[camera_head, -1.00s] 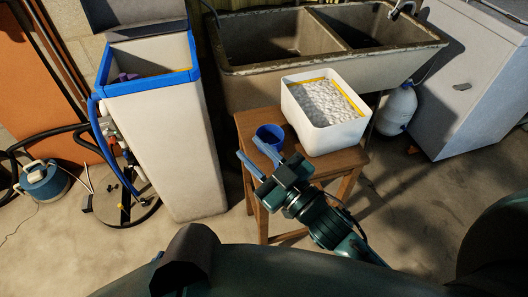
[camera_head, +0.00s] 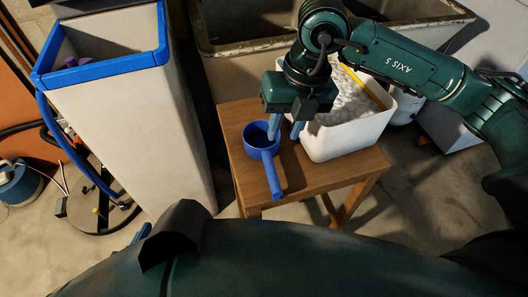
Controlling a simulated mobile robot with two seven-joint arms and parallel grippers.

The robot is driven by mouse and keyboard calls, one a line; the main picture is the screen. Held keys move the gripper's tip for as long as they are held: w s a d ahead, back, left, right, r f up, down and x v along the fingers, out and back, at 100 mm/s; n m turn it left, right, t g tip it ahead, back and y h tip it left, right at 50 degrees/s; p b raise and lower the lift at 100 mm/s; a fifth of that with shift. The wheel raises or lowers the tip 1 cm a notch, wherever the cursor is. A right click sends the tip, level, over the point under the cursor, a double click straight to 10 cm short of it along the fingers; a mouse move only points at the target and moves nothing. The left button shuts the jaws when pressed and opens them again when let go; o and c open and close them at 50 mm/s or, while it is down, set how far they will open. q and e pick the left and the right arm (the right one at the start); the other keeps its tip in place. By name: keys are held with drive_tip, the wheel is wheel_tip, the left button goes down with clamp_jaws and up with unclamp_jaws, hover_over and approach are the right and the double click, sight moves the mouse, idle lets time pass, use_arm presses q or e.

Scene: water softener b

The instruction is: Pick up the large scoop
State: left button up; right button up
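The large scoop is a blue round cup (camera_head: 261,141) with a long straight handle, standing on a wooden stool (camera_head: 310,177). Its handle points toward me, over the stool's front edge. My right gripper (camera_head: 285,128) points down just above and at the right side of the cup. Its two light blue fingers are apart, with nothing seen between them. The left finger overlaps the cup's right rim in the picture; I cannot tell whether it touches. A small blue sliver (camera_head: 143,231) beside my body may be a left fingertip; the rest of that gripper is hidden.
A white tub (camera_head: 343,141) of white granules stands on the stool, close right of the gripper. A tall white softener cabinet (camera_head: 135,130) with a blue rim (camera_head: 105,66) stands left. A stone sink (camera_head: 245,60) is behind. Hoses lie on the floor at left.

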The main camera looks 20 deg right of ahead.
sight(271, 164)
drive_tip(key=a+f, duration=0.1)
drive_tip(key=f, duration=0.2)
drive_tip(key=a+f, duration=0.1)
drive_tip(key=f, duration=0.7)
drive_tip(key=shift+a+f, duration=0.2)
drive_tip(key=shift+a, duration=0.2)
drive_tip(key=shift+c, duration=0.6)
clamp_jaws()
wheel_tip(271, 164, up, 10)
drive_tip(key=shift+r, duration=0.1)
